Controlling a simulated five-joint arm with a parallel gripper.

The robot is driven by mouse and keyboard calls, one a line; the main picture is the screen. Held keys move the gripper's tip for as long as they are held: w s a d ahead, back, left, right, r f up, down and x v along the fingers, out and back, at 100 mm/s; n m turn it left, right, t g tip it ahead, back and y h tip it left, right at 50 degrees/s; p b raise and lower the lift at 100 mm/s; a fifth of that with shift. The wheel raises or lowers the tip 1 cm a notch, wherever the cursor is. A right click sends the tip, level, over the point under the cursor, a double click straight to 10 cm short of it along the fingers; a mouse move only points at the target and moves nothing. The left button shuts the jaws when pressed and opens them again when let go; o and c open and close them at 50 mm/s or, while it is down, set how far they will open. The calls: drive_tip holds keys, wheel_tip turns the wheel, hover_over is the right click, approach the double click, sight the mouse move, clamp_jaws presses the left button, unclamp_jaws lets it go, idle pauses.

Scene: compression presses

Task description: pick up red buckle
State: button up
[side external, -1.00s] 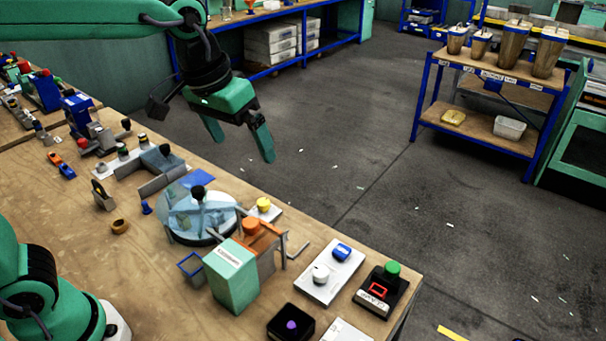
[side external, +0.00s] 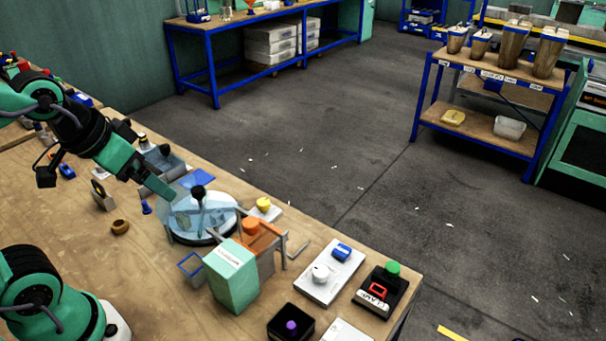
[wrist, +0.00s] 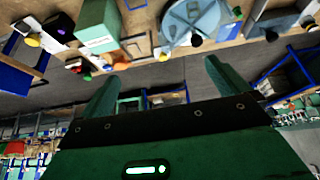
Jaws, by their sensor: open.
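The red buckle (side external: 379,290) is a small red rectangular frame. It lies on a black block with a green knob (side external: 392,268) at the table's front right corner in the side view. My gripper (wrist: 160,75) is open, with its two green fingers wide apart and nothing between them in the wrist view. In the side view its hand is at the left, over the table near the round glass-like dish, far from the buckle.
Between my gripper and the buckle stand the round dish (side external: 177,228), a green box (side external: 232,278), an orange-topped press (side external: 262,240) and a white plate with a blue part (side external: 342,251). A black box with a purple knob (side external: 291,326) is left of the buckle. Floor lies beyond the table edge.

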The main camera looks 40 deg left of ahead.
drive_tip(key=c, duration=1)
drive_tip(key=shift+c, duration=0.2)
drive_tip(key=shift+w, duration=0.1)
